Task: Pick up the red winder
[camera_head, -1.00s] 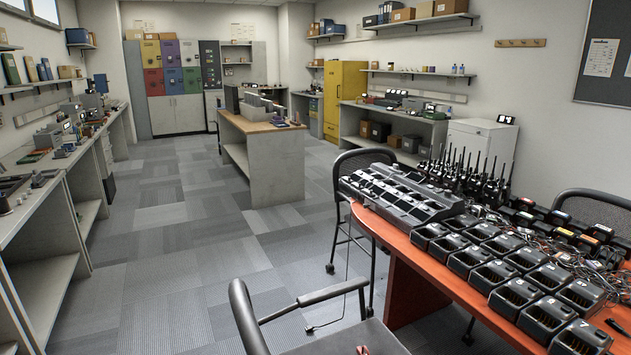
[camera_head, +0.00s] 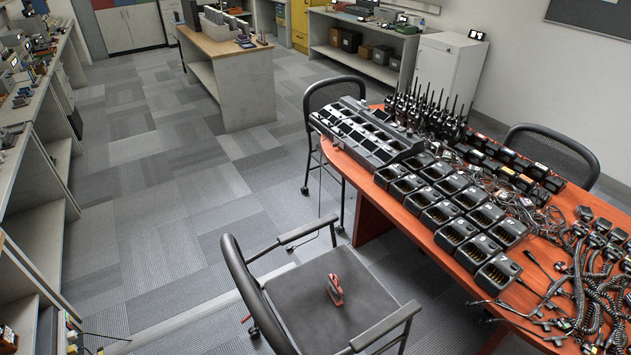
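A small red object, which looks like the red winder (camera_head: 335,290), rests on the dark seat of the chair (camera_head: 300,308) at the lower middle. It stands apart from everything else on the seat. Its fine shape is too small to tell. Neither of my grippers shows in the head view.
The chair's backrest and armrests surround the seat. An orange-red table (camera_head: 366,180) at right holds chargers, radios and coiled cords. Another chair (camera_head: 336,97) stands at its far left end. A workbench (camera_head: 219,48) stands behind. The carpeted floor (camera_head: 165,190) at left is clear.

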